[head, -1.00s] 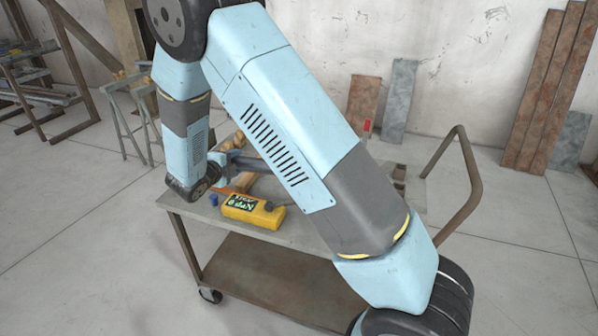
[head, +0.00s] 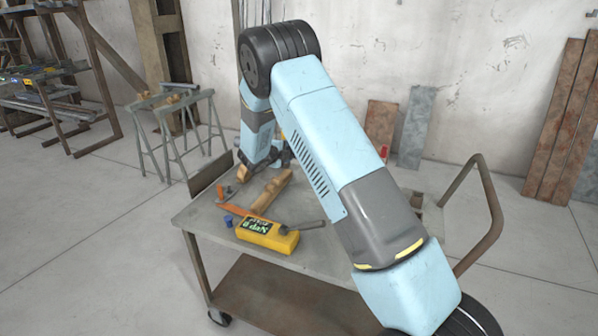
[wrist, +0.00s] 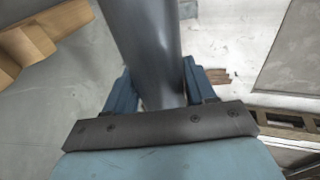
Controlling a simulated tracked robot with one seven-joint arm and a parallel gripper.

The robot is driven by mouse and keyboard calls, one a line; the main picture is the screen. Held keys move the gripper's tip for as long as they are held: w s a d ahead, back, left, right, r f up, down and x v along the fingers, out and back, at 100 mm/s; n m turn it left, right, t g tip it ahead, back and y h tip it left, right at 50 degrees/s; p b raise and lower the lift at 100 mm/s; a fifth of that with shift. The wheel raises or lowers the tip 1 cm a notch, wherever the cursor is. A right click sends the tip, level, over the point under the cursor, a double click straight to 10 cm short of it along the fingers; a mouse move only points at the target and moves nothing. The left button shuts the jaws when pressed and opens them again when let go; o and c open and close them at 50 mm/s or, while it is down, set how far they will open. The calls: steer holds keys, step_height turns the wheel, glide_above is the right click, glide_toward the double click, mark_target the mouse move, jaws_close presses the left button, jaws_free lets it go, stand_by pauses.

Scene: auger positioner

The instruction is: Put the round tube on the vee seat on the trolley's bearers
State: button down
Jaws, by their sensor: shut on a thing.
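The round tube (wrist: 145,45) is a smooth grey cylinder that runs from the top of the wrist view down between the fingers. My gripper (wrist: 163,92) is shut on it, with one blue finger on each side. In the head view my gripper is mostly hidden behind my own arm, above the far part of the trolley (head: 200,215); the tube cannot be made out there. Wooden bearers (head: 268,192) lie on the trolley top, and wood also shows at the upper left of the wrist view (wrist: 40,30), apart from the tube. I cannot make out the vee seat clearly.
A yellow box (head: 266,235) with a label stands at the trolley's front, with a dark-handled object (head: 305,226) by it. A blue cap (head: 228,221) and an orange piece (head: 236,208) lie nearby. The trolley's handle (head: 490,200) rises at the right. Sawhorses (head: 180,130) stand behind left.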

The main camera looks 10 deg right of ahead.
steer(key=shift+s+d+f, duration=1.45)
steer(key=shift+s+f, duration=0.1)
steer(key=shift+f, duration=0.5)
steer(key=shift+s+d+f, duration=1.45)
steer(key=shift+s+f, duration=0.05)
steer(key=shift+f, duration=0.5)
steer(key=shift+s+d+f, duration=1.45)
steer(key=shift+s+f, duration=0.1)
steer(key=shift+f, duration=0.5)
steer(key=shift+c, duration=1.9)
jaws_free()
